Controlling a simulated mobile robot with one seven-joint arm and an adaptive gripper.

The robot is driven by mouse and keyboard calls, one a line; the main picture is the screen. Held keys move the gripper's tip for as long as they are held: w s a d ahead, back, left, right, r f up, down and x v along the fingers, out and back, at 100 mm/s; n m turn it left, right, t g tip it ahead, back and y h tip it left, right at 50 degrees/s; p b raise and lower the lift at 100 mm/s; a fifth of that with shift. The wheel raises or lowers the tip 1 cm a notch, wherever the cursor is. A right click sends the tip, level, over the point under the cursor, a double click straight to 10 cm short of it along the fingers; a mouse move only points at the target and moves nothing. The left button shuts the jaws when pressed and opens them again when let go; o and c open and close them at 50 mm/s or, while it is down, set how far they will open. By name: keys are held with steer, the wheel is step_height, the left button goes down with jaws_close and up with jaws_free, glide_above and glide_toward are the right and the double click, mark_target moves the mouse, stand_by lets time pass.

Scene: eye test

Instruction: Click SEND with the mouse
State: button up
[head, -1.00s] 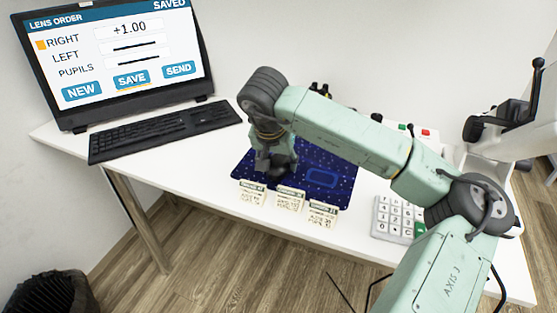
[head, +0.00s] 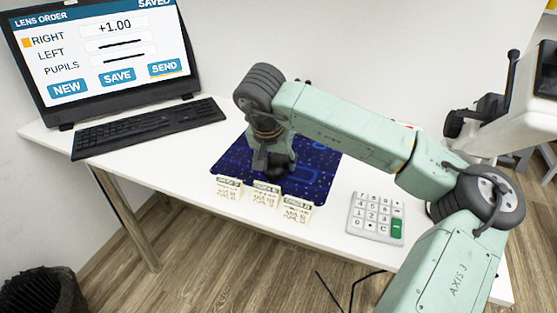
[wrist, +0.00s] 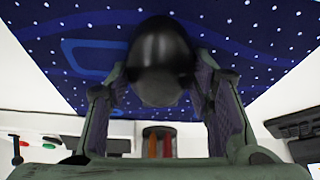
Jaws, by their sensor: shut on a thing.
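The monitor (head: 110,55) stands at the back left in the head view. It shows LENS ORDER, SAVED at the top right, RIGHT +1.00, and black dashes for LEFT and PUPILS. An orange mark is beside RIGHT. The SEND button (head: 165,67) has an orange line under it; NEW and SAVE do not. The black mouse (wrist: 160,50) lies on the dark blue starry pad (head: 318,188). My gripper (wrist: 160,82) is shut on the mouse, one finger on each side. In the head view my gripper (head: 268,162) is over the pad and mostly hides the mouse.
Three small printed cards (head: 264,194) stand along the pad's front edge. A keypad (head: 376,217) is right of them. The keyboard (head: 150,127) lies before the monitor. A white device (head: 495,115) stands at the right. A black bin (head: 40,290) is on the floor.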

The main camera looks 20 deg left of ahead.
steer(key=o, duration=1.2)
steer(key=shift+a, duration=0.1)
steer(key=shift+o, duration=0.2)
steer(key=shift+r, duration=0.1)
steer(key=v, duration=1.1)
steer(key=shift+s+r, duration=0.15)
steer(key=shift+r, duration=0.25)
